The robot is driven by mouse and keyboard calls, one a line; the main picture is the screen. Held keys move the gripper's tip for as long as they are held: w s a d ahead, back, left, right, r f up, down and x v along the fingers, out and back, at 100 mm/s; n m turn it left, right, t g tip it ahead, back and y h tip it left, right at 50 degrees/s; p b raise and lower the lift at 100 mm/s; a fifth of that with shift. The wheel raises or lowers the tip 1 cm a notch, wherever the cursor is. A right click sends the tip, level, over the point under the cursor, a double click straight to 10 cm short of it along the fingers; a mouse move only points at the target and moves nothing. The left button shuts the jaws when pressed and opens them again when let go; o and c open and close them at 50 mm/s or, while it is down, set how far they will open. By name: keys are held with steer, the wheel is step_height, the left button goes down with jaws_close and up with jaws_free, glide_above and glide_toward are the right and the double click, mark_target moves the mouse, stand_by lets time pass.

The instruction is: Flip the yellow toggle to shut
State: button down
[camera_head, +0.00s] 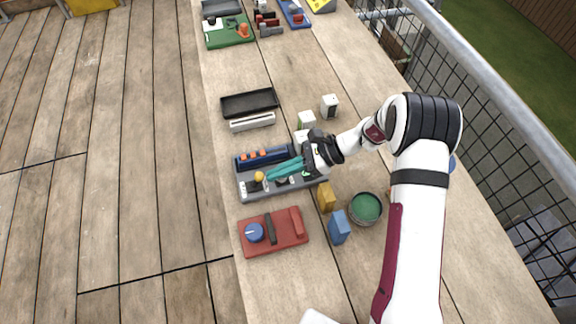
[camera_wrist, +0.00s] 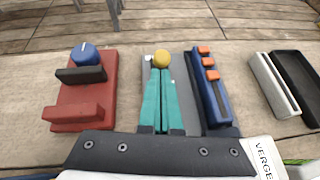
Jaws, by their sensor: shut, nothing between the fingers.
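The yellow toggle (camera_head: 259,176) is a round yellow knob near the left end of a grey panel (camera_head: 250,193) on the wooden bench. In the wrist view the yellow toggle (camera_wrist: 161,58) shows just beyond my fingertips. My gripper (camera_head: 270,176) reaches over the grey panel from the right, with its teal fingers together and empty. In the wrist view my gripper (camera_wrist: 163,73) points straight at the knob. I cannot tell whether the tips touch it. My fingers hide the middle of the panel and the toggle's lower part.
A blue block with orange buttons (camera_head: 262,157) lies along the panel's far side. A red panel with a blue dial (camera_head: 288,239) is on the near side. A black tray (camera_head: 249,103), yellow block (camera_head: 326,197), blue block (camera_head: 340,228) and green-filled bowl (camera_head: 365,208) stand around.

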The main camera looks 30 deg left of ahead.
mark_target(260, 177)
stand_by(0.4)
steer(key=shift+s+a+r+t, duration=0.1)
steer(key=shift+a+r+t, duration=0.1)
steer(key=shift+t, duration=0.1)
steer(key=shift+s+a+r+t+h, duration=0.15)
steer(key=shift+r+t+h, duration=0.15)
steer(key=shift+h, duration=0.2)
steer(key=shift+s+a+r+t+h, duration=0.6)
steer(key=shift+t+h, duration=0.3)
steer(key=shift+h, duration=0.2)
steer(key=shift+s+a+r, duration=0.3)
steer(key=shift+s+a, duration=0.3)
steer(key=shift+s, duration=0.1)
steer(key=shift+r, duration=0.8)
steer(key=shift+r, duration=0.1)
